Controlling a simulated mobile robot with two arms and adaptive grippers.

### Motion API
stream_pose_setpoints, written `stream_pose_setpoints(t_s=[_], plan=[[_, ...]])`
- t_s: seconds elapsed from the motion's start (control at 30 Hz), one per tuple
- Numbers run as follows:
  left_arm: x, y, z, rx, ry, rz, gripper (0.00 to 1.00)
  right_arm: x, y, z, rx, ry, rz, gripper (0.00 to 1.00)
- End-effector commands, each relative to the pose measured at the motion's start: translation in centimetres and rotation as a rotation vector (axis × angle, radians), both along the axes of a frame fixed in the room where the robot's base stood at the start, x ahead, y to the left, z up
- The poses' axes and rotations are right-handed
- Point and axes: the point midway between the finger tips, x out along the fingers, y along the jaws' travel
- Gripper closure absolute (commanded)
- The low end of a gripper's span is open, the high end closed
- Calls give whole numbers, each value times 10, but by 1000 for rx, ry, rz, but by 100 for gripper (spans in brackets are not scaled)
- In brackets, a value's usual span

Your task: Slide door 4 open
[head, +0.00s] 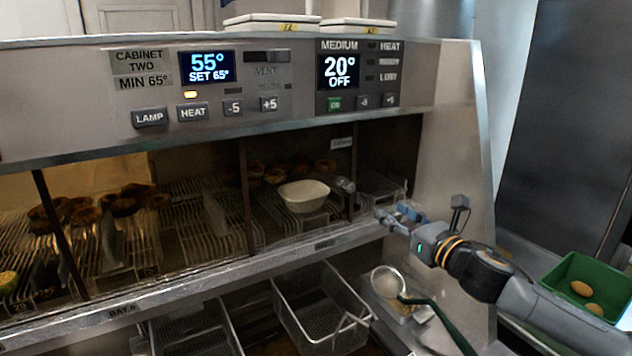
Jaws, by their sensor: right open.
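The heated cabinet (125,85) has a glazed front divided by dark upright bars (245,190). No readable number marks door 4, so I cannot tell for certain which pane it is. A small pale label (342,143) sits high near the right end, too small to read. My right gripper (385,217) is open at the lower right of the front, by the sill. Its fingers point left, and I cannot tell whether they touch the front. My left gripper is not in view.
A white bowl (303,196) and browned food pieces (125,200) sit on racks inside the cabinet. A green crate (562,280) stands at right.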

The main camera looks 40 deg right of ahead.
Motion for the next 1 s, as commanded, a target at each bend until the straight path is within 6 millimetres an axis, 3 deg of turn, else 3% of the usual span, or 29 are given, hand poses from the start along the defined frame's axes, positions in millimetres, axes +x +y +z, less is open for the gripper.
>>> stream_pose_setpoints(t_s=[0.13,0.37,0.63,1.0], plan=[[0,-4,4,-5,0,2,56,5,11,8,-149,36,31,52],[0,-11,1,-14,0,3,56,21,11,9,-175,36,37,52],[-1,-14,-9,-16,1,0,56,63,6,9,-176,35,35,52],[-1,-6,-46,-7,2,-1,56,115,-1,4,-178,38,35,52]])
